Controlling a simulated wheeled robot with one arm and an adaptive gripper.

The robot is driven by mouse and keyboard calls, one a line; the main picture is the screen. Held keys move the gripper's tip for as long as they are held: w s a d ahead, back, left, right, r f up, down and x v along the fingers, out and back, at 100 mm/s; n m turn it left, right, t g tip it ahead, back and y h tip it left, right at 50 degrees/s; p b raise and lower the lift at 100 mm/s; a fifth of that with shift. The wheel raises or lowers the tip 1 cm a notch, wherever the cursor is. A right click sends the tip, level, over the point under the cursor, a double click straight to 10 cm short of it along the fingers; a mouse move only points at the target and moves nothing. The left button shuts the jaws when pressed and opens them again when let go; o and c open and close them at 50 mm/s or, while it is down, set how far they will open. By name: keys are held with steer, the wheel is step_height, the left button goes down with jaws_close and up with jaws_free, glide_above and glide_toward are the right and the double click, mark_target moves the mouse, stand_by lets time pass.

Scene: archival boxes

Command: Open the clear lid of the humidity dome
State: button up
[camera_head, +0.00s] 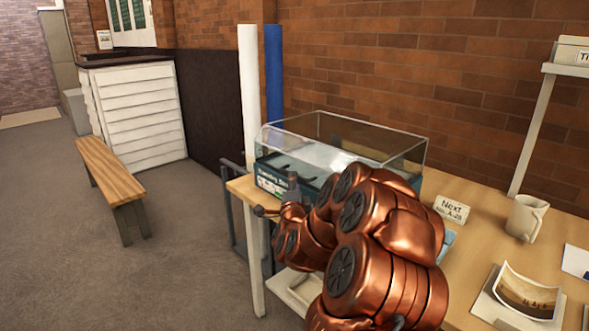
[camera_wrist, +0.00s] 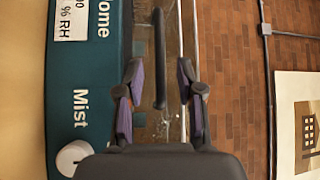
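The humidity dome has a teal base (camera_head: 272,182) with a printed front and a clear lid (camera_head: 375,137) on top. It stands on the wooden table against the brick wall, and the lid looks down on the base. In the wrist view, the teal base (camera_wrist: 88,75) fills the left side, turned sideways, and a dark bar handle (camera_wrist: 160,60) runs along the clear part. My gripper (camera_wrist: 159,70) is open, its two fingers apart on either side of the handle's line. I cannot tell whether they touch it. In the head view my copper arm hides part of the dome's front.
A wooden bench (camera_head: 108,167) stands left on open floor.

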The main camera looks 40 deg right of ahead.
steer(key=shift+x, duration=2.2)
steer(key=shift+c, duration=0.2)
jaws_close()
